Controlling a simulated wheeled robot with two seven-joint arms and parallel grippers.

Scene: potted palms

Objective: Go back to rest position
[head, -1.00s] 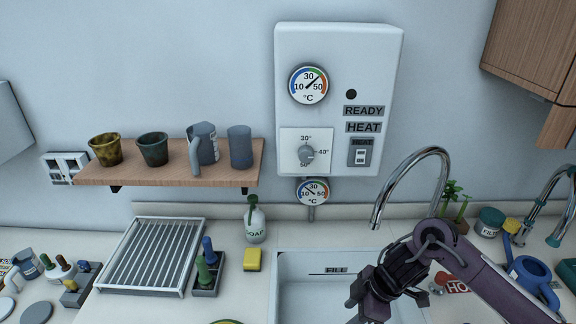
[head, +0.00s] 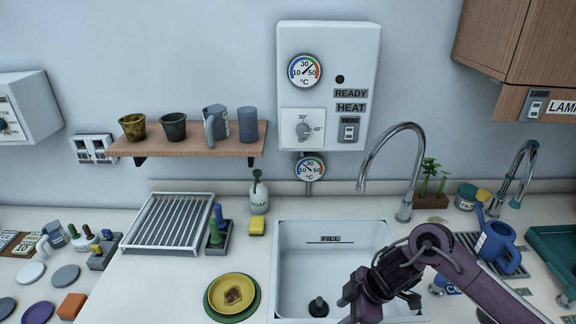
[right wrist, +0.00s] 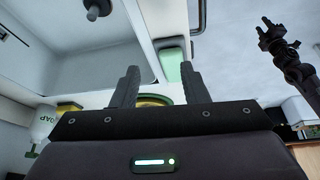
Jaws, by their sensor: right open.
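A dark arm end, which looks like my left gripper (right wrist: 268,35), shows at the upper right of the right wrist view. My left arm is outside the head view.
The sink (head: 287,260) and its tap (head: 405,205) lie beyond my right gripper. A yellow bowl on a green plate (head: 215,312) stands left of the sink. A drying rack (head: 128,240), soap bottle (head: 258,202) and blue watering can (head: 500,245) are on the counter.

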